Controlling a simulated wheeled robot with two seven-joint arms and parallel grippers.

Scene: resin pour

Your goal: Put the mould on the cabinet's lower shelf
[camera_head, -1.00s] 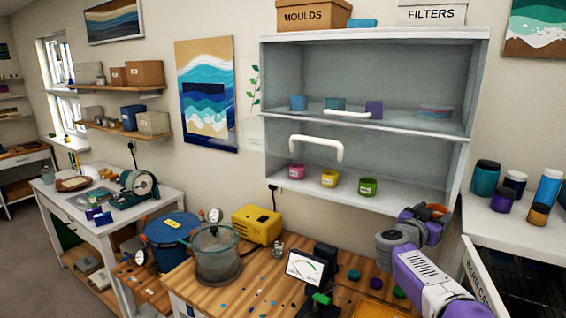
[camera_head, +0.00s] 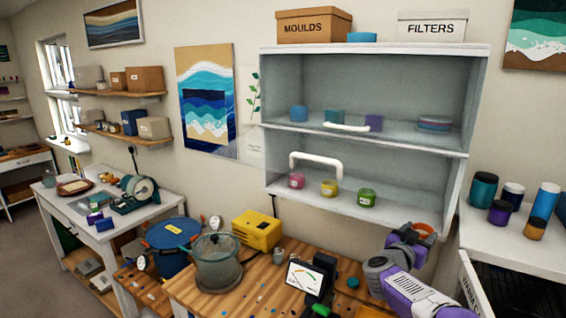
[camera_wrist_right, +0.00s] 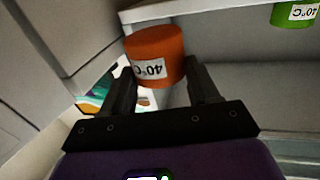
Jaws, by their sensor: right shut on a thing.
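My right gripper (camera_head: 422,236) is shut on an orange round pot (camera_wrist_right: 155,52) with a white "40°C" label. Its tilted side fills the gap between the fingers in the right wrist view, and only a little orange shows in the head view. I cannot tell for certain that this pot is the mould. The gripper is low, in front of the cabinet's (camera_head: 476,110) lower right corner, outside the shelves. The lower shelf (camera_head: 405,205) holds a pink pot (camera_head: 297,180), a yellow pot (camera_head: 329,188) and a green pot (camera_head: 366,197). My left gripper is out of view.
White bar handles (camera_head: 322,159) stand at the cabinet's front, left of centre. The lower shelf's right part looks bare. Coloured blocks (camera_head: 334,116) sit on the upper shelf. A bench below carries a meter (camera_head: 304,277) and a clear-walled vessel (camera_head: 216,265). Jars (camera_head: 483,190) stand on the right.

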